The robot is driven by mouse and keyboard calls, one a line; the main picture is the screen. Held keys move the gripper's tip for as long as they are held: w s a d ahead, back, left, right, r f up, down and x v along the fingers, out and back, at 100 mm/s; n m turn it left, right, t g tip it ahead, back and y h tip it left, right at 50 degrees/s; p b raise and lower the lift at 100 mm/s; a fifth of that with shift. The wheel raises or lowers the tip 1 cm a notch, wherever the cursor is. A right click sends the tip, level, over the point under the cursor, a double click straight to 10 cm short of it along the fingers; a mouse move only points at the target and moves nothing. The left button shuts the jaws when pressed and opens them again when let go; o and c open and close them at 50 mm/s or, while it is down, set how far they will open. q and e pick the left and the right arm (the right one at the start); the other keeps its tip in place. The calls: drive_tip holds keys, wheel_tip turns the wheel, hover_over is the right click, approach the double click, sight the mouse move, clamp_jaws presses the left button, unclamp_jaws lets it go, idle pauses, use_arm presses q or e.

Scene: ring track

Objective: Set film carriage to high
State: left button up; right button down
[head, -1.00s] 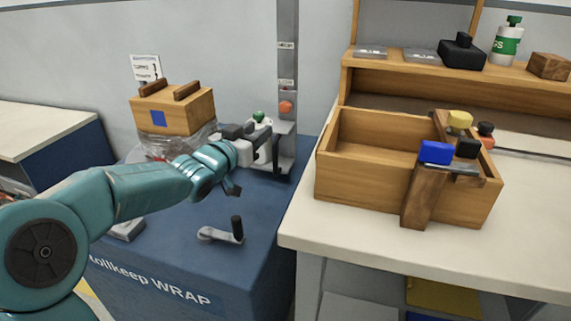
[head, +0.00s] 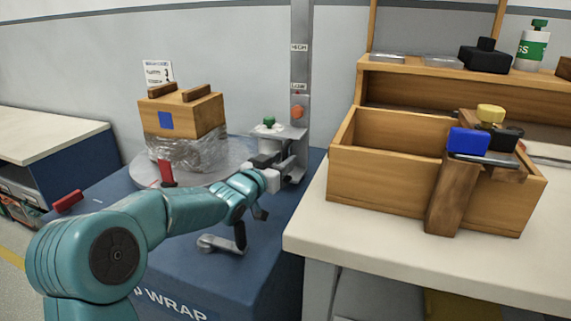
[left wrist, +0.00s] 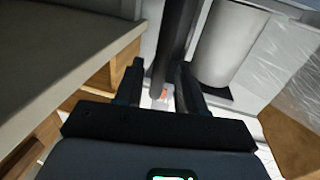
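The film carriage (head: 285,134) is a grey bracket on the upright mast (head: 301,70), below the HIGH label (head: 300,47) and the LOW label (head: 298,86). It has a green knob (head: 268,121) on top; an orange knob (head: 298,112) sits on the mast just above it. My left gripper (head: 277,172) is at the carriage's front, partly hiding its handle. In the left wrist view my left gripper (left wrist: 158,82) has its fingers apart, with a dark upright bar (left wrist: 177,40) between them, close to the right finger. Contact cannot be told. My right gripper is not in view.
A film-wrapped load (head: 185,150) with a wooden box (head: 180,115) stands on the turntable (head: 232,160) to the left. A crank with a black handle (head: 240,236) lies in front. A wooden bin (head: 385,175) on the right bench is close to the mast.

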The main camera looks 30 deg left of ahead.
use_arm(q)
drive_tip(key=shift+w, duration=0.9)
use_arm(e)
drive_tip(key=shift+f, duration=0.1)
